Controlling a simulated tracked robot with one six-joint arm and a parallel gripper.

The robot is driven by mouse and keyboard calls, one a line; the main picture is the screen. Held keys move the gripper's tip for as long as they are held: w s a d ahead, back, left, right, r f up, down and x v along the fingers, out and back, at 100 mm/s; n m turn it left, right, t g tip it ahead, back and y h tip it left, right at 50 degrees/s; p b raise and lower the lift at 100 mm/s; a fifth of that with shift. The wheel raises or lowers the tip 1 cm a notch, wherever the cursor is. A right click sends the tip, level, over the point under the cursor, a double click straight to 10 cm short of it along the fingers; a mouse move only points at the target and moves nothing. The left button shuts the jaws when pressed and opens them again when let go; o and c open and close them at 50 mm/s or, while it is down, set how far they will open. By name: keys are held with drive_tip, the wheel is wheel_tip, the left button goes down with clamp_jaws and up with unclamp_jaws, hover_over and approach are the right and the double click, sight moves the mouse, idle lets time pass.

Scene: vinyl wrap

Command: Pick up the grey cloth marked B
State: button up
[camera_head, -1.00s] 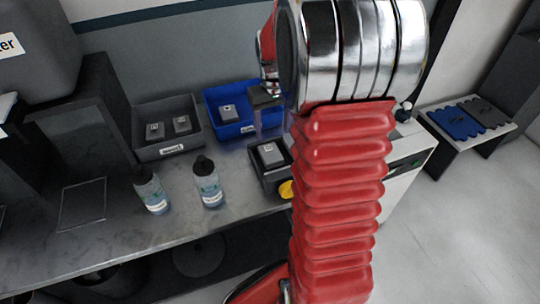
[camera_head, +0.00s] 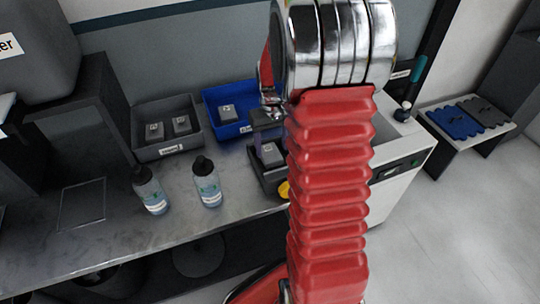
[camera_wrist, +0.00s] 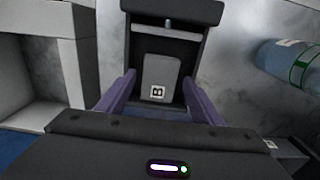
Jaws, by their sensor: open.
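The grey cloth marked B is a small grey block with a white B label in the wrist view (camera_wrist: 160,75). It sits in a dark holder (camera_wrist: 165,32) and also shows in the head view (camera_head: 269,152), where its label is too small to read. My gripper (camera_wrist: 159,80) is open, with its purple fingers on the left and right of the cloth in the picture. I cannot tell whether they touch it. In the head view, my gripper (camera_head: 262,136) is just above the holder (camera_head: 262,182), partly hiding it.
A blue bin (camera_head: 243,128) with a grey block and a grey bin (camera_head: 165,151) with two similar blocks stand behind. Two bottles (camera_head: 207,183) (camera_head: 151,192) stand left of the holder on the worktop (camera_head: 110,240). A white machine (camera_head: 405,158) is at right.

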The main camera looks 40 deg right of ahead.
sight(272, 156)
drive_tip(key=shift+f, duration=1.8)
drive_tip(key=shift+c, duration=0.7)
drive_tip(key=c, duration=0.8)
drive_tip(key=shift+o, duration=0.2)
drive_tip(key=shift+r, duration=0.1)
wheel_tip(272, 156, up, 28)
